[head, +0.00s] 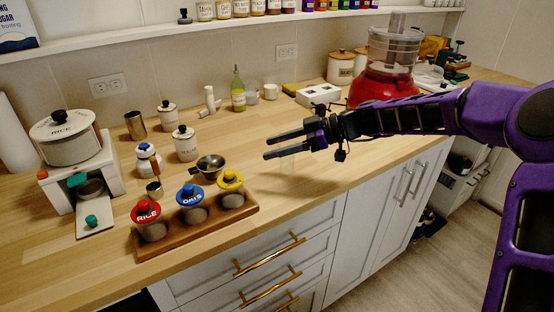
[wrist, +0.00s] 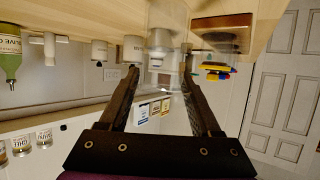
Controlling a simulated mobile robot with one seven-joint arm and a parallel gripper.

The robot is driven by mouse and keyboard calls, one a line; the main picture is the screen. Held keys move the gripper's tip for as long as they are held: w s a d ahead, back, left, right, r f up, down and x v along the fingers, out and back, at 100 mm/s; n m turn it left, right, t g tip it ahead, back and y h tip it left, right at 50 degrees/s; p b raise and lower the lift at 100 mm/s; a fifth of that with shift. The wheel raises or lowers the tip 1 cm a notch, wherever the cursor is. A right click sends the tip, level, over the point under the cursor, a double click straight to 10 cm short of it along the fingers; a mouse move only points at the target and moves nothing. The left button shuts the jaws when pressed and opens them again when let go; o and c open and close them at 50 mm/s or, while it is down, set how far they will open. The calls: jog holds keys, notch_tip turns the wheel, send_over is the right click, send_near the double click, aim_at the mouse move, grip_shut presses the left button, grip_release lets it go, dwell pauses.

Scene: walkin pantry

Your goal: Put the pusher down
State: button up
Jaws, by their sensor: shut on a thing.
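My gripper (head: 267,148) reaches in from the right over the wooden counter (head: 310,165), its two dark fingers level and a little apart. In the wrist view my gripper (wrist: 166,62) has a faint, see-through shape between its fingers, which I take to be the clear pusher (wrist: 168,80). Its outline is hard to make out, and it does not show clearly in the head view. I cannot tell whether its lower end touches the counter. The red food processor (head: 382,85), with a clear bowl and feed tube, stands behind my arm.
A wooden tray (head: 249,210) of jars with red, blue and yellow lids lies at the front edge. A metal cup (head: 210,166), white canisters (head: 186,147) and a green bottle (head: 238,92) stand left and behind. Counter below and right of the fingers is clear.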

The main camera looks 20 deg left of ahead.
notch_tip(320, 180, down, 3)
jog(key=shift+f, duration=0.2)
jog(key=o, duration=1.4)
jog(key=shift+c, duration=0.2)
jog(key=v, duration=1.2)
jog(key=shift+r, duration=0.1)
